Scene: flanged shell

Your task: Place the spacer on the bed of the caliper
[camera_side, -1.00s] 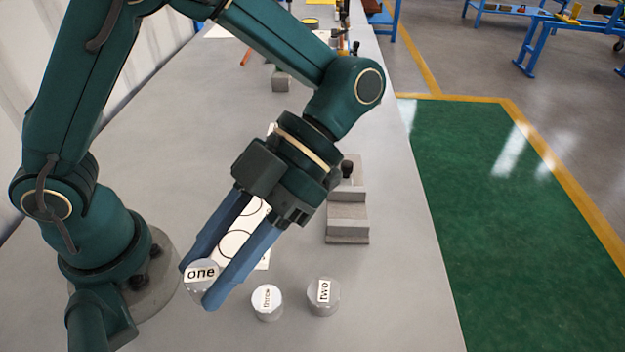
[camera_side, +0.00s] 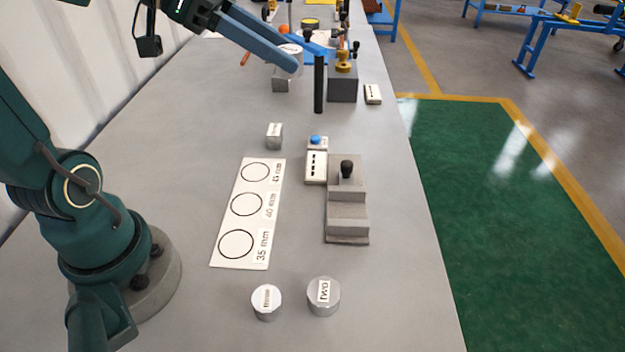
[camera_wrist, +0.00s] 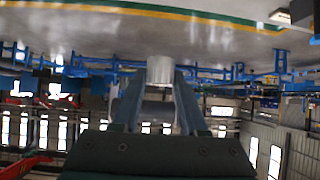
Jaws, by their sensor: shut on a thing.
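My gripper (camera_side: 288,60) is at the back of the bench, high in the side view, shut on a silver cylindrical spacer (camera_side: 291,48). The spacer labelled "one" was in the jaws earlier; its label cannot be read now. In the wrist view the spacer (camera_wrist: 159,72) sits between the two fingertips. A grey stepped device with a black knob (camera_side: 347,212), which looks like the caliper, stands right of centre, well in front of my gripper. Its lower step is bare. A small readout box with a blue button (camera_side: 316,165) is beside it.
Spacers "three" (camera_side: 266,302) and "two" (camera_side: 323,296) stand at the front. A card with three circles (camera_side: 225,250) lies left of the device. A small labelled block (camera_side: 274,136), a dark post (camera_side: 319,85) and a dark block with brass top (camera_side: 342,88) stand further back.

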